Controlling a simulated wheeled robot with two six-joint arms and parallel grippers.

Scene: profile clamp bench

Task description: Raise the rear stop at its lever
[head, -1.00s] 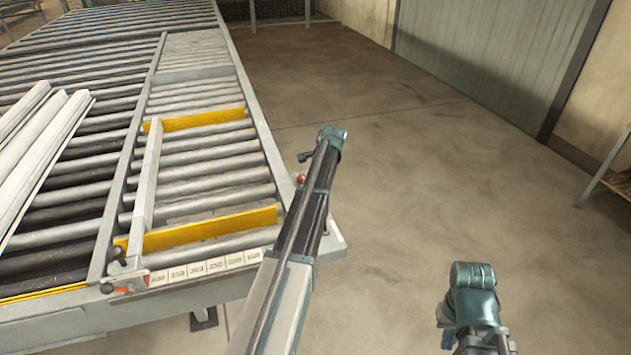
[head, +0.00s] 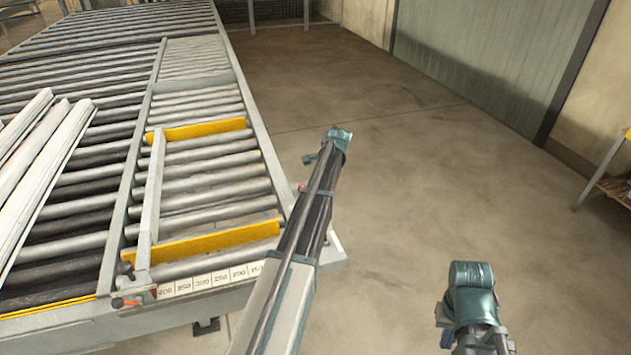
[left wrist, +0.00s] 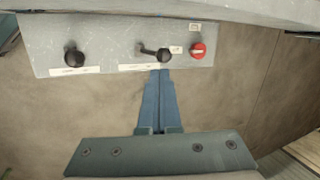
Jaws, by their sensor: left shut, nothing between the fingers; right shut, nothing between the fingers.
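In the left wrist view a grey panel (left wrist: 110,55) carries a black lever (left wrist: 74,57) at left, a second black lever (left wrist: 160,54) with its arm to the left, and a red knob (left wrist: 198,50). The label print is too small to read, so I cannot tell which lever is the rear stop's. My left gripper (left wrist: 162,74) is shut and empty, its tips at the panel's lower edge just below the second lever; contact is unclear. In the head view two yellow bars, a far one (head: 200,129) and a near one (head: 205,243), cross the rollers. My right gripper (head: 472,288) is low at right, away from the bench, fingers not distinct.
White profiles (head: 45,160) lie on the rollers at left. The floor (head: 430,190) to the right is clear. A shelf (head: 610,180) stands at far right.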

